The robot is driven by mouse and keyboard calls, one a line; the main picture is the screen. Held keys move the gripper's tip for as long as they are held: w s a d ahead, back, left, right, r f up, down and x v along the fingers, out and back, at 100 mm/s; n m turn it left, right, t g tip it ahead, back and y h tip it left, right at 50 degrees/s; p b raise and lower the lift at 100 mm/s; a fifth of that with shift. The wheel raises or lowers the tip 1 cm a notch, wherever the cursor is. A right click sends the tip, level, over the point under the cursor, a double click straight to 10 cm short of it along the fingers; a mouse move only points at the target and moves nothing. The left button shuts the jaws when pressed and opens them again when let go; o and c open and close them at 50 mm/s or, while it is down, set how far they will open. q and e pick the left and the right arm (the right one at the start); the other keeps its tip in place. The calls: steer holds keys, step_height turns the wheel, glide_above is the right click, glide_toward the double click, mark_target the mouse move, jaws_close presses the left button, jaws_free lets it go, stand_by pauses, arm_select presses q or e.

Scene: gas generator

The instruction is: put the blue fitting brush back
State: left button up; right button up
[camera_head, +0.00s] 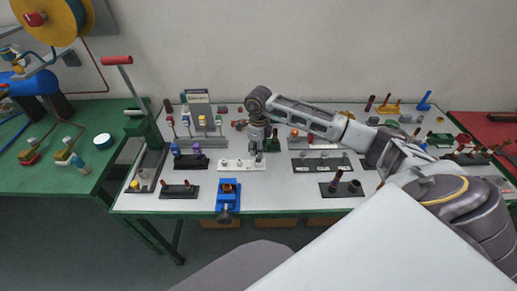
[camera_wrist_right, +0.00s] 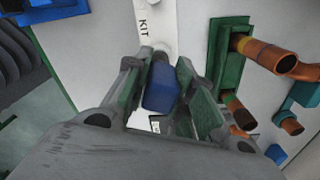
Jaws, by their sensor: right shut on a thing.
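My right gripper (camera_head: 257,152) points down over the white kit base (camera_head: 229,165) in the middle of the table. In the right wrist view its two green-padded fingers (camera_wrist_right: 163,88) are shut on the blue fitting brush (camera_wrist_right: 161,85), of which a blue, handle-like part shows between them. The white base also shows in the right wrist view (camera_wrist_right: 146,28), with the letters KIT on it, just beyond the fingers. The brush's lower end is hidden, so I cannot tell whether it touches the base. My left gripper is not in view.
A blue vise (camera_head: 228,197) stands at the front edge. A black holder with purple-topped items (camera_head: 190,161) is left of the base. A dark tray (camera_head: 322,163) is to the right. Copper pipe pieces by a green block (camera_wrist_right: 228,60) lie near the gripper.

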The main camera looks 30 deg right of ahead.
steer(key=shift+f+b, duration=0.45)
steer(key=shift+f, duration=0.15)
steer(key=o, duration=1)
steer(key=shift+c, duration=0.2)
steer(key=shift+r, duration=0.1)
steer(key=shift+r, duration=5.9)
